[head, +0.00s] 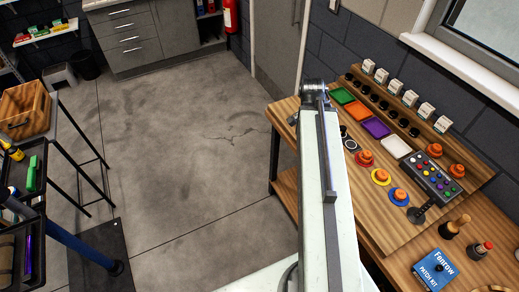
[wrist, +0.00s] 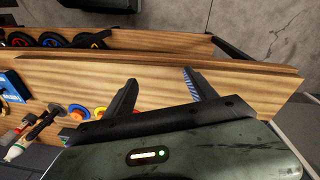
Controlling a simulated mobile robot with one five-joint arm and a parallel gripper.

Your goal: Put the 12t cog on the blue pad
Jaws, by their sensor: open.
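In the head view a row of small dark cogs (head: 383,105) sits on the stepped wooden rack at the back of the bench, with small white label blocks (head: 410,98) behind them. The labels are too small to read, so I cannot tell which cog is the 12t. Green (head: 342,96), orange (head: 357,110), purple (head: 376,127) and white (head: 396,147) pads lie in front of the rack.
On the bench (head: 373,230) stand orange knobs on coloured rings (head: 381,177), a button panel (head: 430,178) and a blue patch kit box (head: 436,268). In the wrist view, black rings with coloured centres (wrist: 52,40) show beyond the bench edge. The floor (head: 190,140) left of the bench is clear.

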